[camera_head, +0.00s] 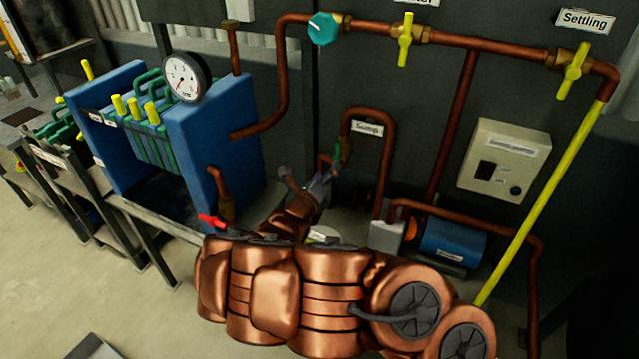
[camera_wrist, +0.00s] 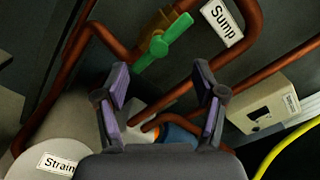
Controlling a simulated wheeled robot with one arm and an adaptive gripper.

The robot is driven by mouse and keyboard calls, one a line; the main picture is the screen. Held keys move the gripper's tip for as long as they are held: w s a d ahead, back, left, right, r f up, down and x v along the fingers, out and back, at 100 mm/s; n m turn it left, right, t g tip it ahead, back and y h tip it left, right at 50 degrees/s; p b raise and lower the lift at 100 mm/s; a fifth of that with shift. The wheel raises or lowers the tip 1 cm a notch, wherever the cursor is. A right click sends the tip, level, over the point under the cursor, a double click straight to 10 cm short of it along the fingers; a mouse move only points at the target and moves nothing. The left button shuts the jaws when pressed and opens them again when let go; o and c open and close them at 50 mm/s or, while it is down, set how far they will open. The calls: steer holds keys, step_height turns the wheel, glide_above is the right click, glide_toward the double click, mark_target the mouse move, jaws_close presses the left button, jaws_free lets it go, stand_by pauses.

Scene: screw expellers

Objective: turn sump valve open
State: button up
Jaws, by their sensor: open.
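The sump valve has a green lever handle (camera_wrist: 165,43) on a brass body (camera_wrist: 150,28), set in a copper pipe. In the wrist view the handle lies diagonally, beyond and above the fingertips. The "Sump" label (camera_wrist: 222,22) is to its right. In the head view the green handle (camera_head: 338,150) shows small, left of the "Sump" label (camera_head: 367,128). My gripper (camera_wrist: 162,80) is open, its two purple-padded fingers apart with nothing held between them. In the head view my gripper (camera_head: 322,183) is just below the handle, and its fingers are hard to make out.
Copper pipes (camera_head: 386,160) rise close around the valve. A blue motor (camera_head: 450,248) and a grey control box (camera_head: 503,160) are to the right. A blue filter press (camera_head: 215,130) stands left, with a red lever (camera_head: 211,221). A pale "Strain..." vessel (camera_wrist: 30,158) is lower left in the wrist view.

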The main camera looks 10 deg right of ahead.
steer(key=shift+v, duration=2.25)
